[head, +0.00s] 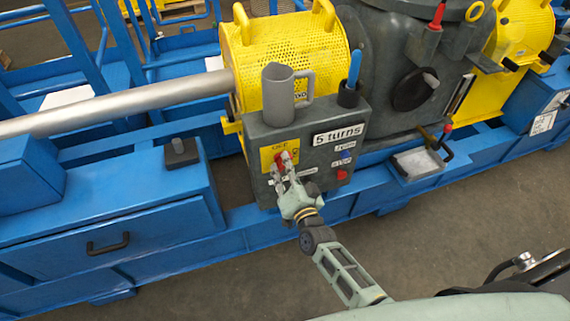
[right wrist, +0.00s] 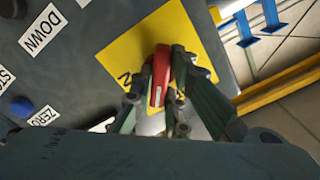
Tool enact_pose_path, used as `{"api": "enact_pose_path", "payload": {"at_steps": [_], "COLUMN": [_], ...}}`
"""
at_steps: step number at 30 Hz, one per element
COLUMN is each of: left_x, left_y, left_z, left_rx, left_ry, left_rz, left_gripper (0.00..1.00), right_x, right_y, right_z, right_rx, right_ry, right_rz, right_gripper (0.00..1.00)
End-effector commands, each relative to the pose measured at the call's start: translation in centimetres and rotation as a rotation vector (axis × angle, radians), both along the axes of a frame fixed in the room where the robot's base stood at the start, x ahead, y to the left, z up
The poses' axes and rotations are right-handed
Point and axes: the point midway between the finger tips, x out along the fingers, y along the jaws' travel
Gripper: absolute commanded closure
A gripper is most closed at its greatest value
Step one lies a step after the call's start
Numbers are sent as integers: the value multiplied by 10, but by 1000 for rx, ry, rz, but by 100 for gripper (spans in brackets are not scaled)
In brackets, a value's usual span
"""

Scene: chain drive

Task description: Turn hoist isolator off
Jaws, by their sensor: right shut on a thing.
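The hoist isolator is a red handle (head: 282,158) on a yellow plate (head: 266,158) marked OFF at its top, on the front of a grey control box. The red handle also shows in the right wrist view (right wrist: 159,75), over its yellow plate (right wrist: 120,55). My right gripper (head: 283,170) is at the plate, its fingers on either side of the handle and shut on it. In the right wrist view the gripper (right wrist: 160,95) covers the lower part of the plate and most of its lettering. I cannot tell the handle's exact setting. My left gripper is not in view.
The grey control box (head: 253,130) carries a "5 turns" label (head: 339,135), a red button (head: 342,174) and a blue button (right wrist: 21,107). A grey jug (head: 278,95) and a cup with a blue-handled tool (head: 354,70) stand on top. Blue frame rails run below.

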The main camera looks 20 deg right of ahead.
Motion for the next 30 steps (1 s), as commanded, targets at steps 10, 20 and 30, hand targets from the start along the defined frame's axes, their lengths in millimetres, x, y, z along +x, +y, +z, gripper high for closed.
{"api": "enact_pose_path", "payload": {"at_steps": [10, 20, 30], "left_x": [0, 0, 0], "left_y": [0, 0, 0], "left_z": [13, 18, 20], "left_rx": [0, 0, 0], "left_ry": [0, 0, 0], "left_rz": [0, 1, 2], "left_gripper": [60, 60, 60], "right_x": [-1, -1, -1], "right_y": [0, 0, 0], "right_z": [0, -1, -1], "right_rx": [-325, -567, -688], "right_ry": [-8, -17, -21], "right_rz": [0, 0, 0], "right_gripper": [100, 100, 100]}}
